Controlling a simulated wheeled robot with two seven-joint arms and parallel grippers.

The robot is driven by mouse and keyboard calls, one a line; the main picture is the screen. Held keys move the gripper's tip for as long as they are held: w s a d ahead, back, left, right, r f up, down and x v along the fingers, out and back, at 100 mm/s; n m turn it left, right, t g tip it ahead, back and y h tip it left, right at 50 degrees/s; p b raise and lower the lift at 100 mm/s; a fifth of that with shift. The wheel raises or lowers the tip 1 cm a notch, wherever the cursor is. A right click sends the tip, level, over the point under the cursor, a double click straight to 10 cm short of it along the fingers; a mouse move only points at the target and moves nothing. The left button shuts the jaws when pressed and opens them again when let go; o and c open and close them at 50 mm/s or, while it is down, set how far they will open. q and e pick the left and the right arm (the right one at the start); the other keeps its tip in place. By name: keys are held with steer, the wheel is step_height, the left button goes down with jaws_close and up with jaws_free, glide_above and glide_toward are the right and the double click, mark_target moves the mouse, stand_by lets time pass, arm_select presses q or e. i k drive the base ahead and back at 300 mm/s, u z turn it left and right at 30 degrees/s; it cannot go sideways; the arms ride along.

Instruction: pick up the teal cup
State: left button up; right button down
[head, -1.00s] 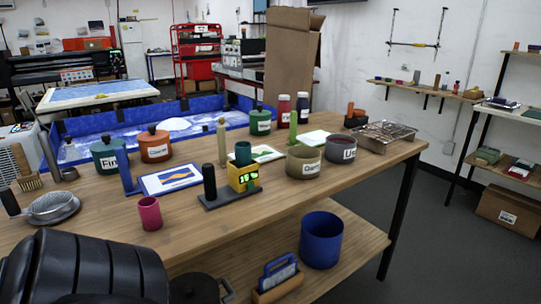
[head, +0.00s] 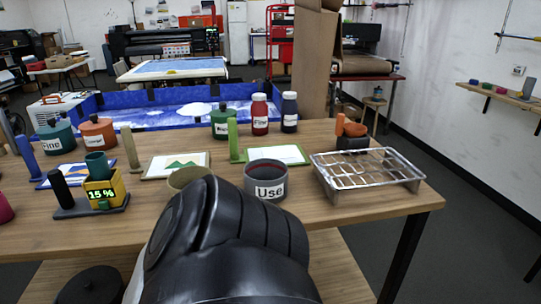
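The teal cup (head: 97,165) stands upright on top of a small yellow device (head: 104,189), left of centre in the head view. The device has a lit display reading about 15 % and sits on a dark base beside a black post (head: 60,184). A large black part of my own arm fills the lower middle of the view, right of the cup and well apart from it. Neither gripper's fingers are in view.
On the wooden table (head: 400,205) stand a grey "Use" pot (head: 266,180), an olive pot (head: 184,178) partly hidden by my arm, and a wire rack (head: 366,172). Framed pictures, posts and lidded pots stand behind. A pink cup (head: 5,210) is cut off at the left edge.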

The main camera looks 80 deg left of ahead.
mark_target(97, 163)
steer(key=i, duration=0.5)
steer(key=u, duration=1)
